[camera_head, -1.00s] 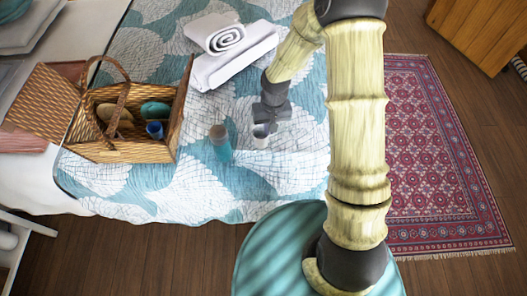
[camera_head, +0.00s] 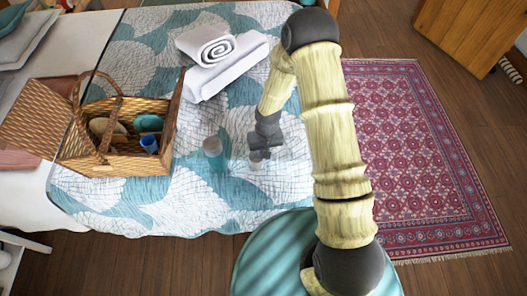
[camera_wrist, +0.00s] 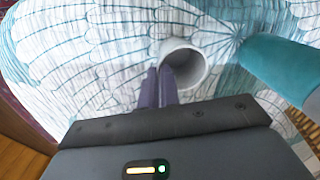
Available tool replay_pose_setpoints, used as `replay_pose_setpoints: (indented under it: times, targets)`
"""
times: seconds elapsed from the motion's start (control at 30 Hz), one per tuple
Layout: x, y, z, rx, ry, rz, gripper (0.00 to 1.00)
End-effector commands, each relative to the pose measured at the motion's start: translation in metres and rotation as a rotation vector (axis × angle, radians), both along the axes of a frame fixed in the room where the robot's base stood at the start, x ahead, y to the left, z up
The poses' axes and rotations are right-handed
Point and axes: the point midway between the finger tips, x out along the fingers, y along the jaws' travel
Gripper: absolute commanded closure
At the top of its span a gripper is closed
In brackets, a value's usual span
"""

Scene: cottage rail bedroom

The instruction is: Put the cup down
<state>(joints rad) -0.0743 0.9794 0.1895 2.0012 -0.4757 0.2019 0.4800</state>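The cup (camera_wrist: 186,66) is small and pale grey-white; its round mouth faces the camera in the wrist view. In the head view the cup (camera_head: 256,161) shows below my gripper (camera_head: 262,152), over the patterned bedspread. In the wrist view my gripper's two dark fingers (camera_wrist: 158,88) are close together at the cup's left rim, one overlapping its mouth. They look shut on its wall. The cup's base is hidden, so I cannot tell whether it touches the bed.
A teal bottle (camera_head: 216,154) stands close left of the cup and also shows in the wrist view (camera_wrist: 278,65). A wicker basket (camera_head: 122,163) is farther left. White towels (camera_head: 226,75) lie behind. The bedspread (camera_head: 190,205) is clear in front.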

Motion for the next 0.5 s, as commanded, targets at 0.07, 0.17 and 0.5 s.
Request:
replay_pose_setpoints:
  times: [0.07,0.17,0.5]
  targets:
    - [0.0003,0.0002,-0.0027,0.0,-0.001,0.0,1.0]
    - [0.0006,0.0001,-0.0025,0.0,-0.002,0.0,1.0]
    - [0.0005,-0.0001,-0.005,0.0,-0.002,0.0,0.77]
